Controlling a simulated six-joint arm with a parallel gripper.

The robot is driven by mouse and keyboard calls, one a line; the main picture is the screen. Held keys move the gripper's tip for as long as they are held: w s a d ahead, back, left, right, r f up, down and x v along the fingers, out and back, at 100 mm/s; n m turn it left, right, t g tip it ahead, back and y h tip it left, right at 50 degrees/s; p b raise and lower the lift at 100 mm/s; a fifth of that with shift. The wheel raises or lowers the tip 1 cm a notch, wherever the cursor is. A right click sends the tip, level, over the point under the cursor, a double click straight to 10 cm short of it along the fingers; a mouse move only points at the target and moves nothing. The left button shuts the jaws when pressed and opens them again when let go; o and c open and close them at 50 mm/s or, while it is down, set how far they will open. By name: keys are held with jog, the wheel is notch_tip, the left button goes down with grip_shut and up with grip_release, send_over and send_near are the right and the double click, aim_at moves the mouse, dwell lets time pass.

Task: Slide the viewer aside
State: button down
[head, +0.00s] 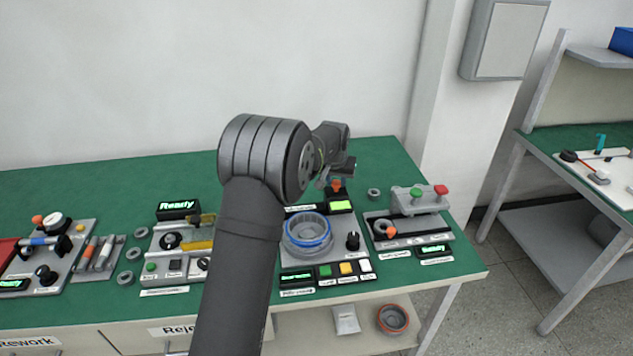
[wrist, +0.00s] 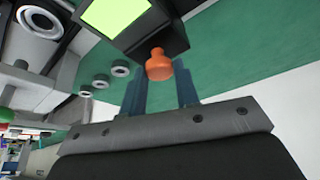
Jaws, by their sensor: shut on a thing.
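The viewer (head: 341,206) is a dark box with a lit green screen, at the back of the middle station. It fills the top of the wrist view (wrist: 165,38), its screen at upper left. An orange knob (wrist: 158,65) sticks out from it; in the head view the knob (head: 336,186) sits just under my gripper (head: 337,178). In the wrist view my gripper (wrist: 160,88) has its two blue-grey fingers on either side of the knob, shut on it. The fingertips are small and partly hidden in the head view.
In front of the viewer is a round bowl with a blue ring (head: 309,232), beside a black dial (head: 353,240) and a row of buttons. A grey fixture with green and red buttons (head: 420,200) stands to the right.

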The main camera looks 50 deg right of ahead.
jog(key=shift+s+d, duration=0.35)
jog(key=shift+s, duration=0.1)
jog(key=c, duration=1.1)
grip_release()
jog(key=shift+d, duration=0.1)
jog(key=shift+r, duration=0.15)
jog(key=shift+a+r, duration=0.2)
jog(key=shift+r, duration=0.15)
jog(key=v, duration=1.6)
jog(key=shift+s+a+r, duration=0.1)
jog(key=shift+s+a, duration=0.05)
jog(key=shift+a, duration=0.05)
